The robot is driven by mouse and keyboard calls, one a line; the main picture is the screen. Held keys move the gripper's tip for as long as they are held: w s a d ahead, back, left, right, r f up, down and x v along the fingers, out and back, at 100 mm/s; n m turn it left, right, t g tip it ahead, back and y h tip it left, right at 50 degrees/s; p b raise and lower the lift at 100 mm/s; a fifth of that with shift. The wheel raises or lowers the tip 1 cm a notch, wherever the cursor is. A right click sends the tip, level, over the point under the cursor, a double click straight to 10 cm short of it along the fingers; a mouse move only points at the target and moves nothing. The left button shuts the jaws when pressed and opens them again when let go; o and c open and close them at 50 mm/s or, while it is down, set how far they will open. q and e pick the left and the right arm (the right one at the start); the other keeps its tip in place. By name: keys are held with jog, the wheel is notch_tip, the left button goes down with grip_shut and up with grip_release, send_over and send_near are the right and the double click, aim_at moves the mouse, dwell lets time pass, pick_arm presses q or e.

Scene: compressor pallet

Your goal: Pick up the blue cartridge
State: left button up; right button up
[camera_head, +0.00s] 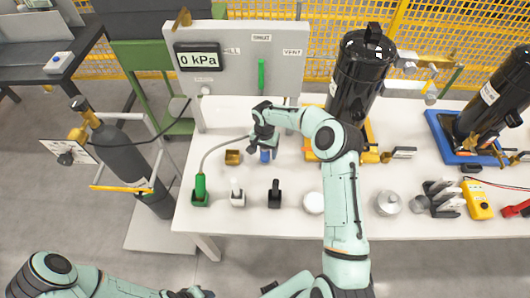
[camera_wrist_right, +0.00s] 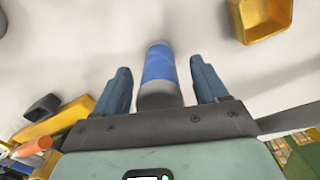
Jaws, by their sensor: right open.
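The blue cartridge (camera_head: 265,156) stands on the white table below the grey gauge panel, partly hidden by my right gripper in the head view. In the right wrist view the cartridge (camera_wrist_right: 158,66) has a blue band between pale and grey ends. My right gripper (camera_head: 264,147) is open over it. In the right wrist view the fingers of my right gripper (camera_wrist_right: 160,72) lie on either side of the cartridge, with a gap visible on both sides. My left gripper (camera_head: 190,293) is only partly visible at the bottom edge; its jaws cannot be made out.
A yellow-brown open box (camera_head: 233,157) stands just left of the cartridge. Green (camera_head: 200,190), white (camera_head: 237,193) and black (camera_head: 274,194) handled items line the front. A black cylinder (camera_head: 360,75) stands behind to the right. A hose curves at left.

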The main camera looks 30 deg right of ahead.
jog(key=c, duration=1.1)
jog(key=shift+c, duration=0.2)
